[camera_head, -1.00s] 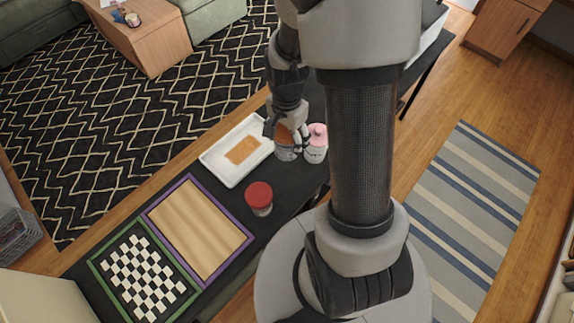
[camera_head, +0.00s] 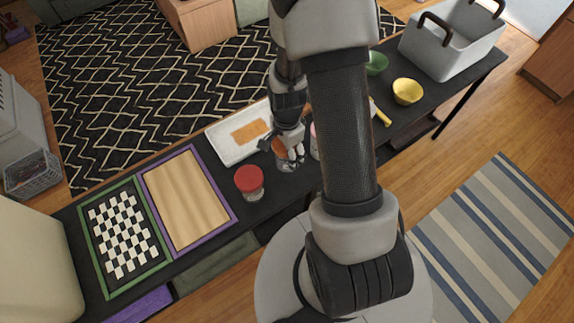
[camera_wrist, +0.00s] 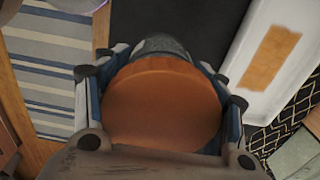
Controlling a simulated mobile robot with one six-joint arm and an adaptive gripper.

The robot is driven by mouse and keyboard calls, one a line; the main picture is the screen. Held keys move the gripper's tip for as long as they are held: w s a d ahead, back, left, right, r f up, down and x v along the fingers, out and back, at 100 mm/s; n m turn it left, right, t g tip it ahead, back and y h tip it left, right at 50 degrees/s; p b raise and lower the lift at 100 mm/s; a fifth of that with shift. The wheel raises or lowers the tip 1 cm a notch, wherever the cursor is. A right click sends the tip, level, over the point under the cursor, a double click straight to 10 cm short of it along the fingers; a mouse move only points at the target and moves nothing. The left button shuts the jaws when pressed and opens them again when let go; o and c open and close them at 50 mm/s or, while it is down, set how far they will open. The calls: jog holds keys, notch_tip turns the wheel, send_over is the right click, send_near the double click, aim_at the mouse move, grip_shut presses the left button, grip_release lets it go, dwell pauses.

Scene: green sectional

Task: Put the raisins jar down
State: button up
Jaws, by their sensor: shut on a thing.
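The jar in my gripper, taken as the raisins jar, has a round orange-brown lid (camera_wrist: 163,103) that fills the middle of the wrist view. Its clear body (camera_head: 287,164) shows below my gripper (camera_head: 287,148) in the head view. My gripper is shut around the jar, with one finger on each side of the lid. The jar looks upright over the black table (camera_head: 275,188). I cannot tell whether its base touches the table. No label on it can be read.
A red-lidded jar (camera_head: 249,181) stands to the left and a white tray (camera_head: 222,151) lies behind. A pink and white jar (camera_head: 314,141) is mostly hidden by my arm. A wooden board (camera_head: 186,199) and chessboard (camera_head: 122,234) lie left; a yellow bowl (camera_head: 407,92) sits right.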

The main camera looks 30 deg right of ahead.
aim_at(287, 162)
jog(key=shift+f+b, duration=0.85)
jog(key=shift+f, duration=2.4)
jog(key=shift+f, duration=0.2)
jog(key=o, duration=1.1)
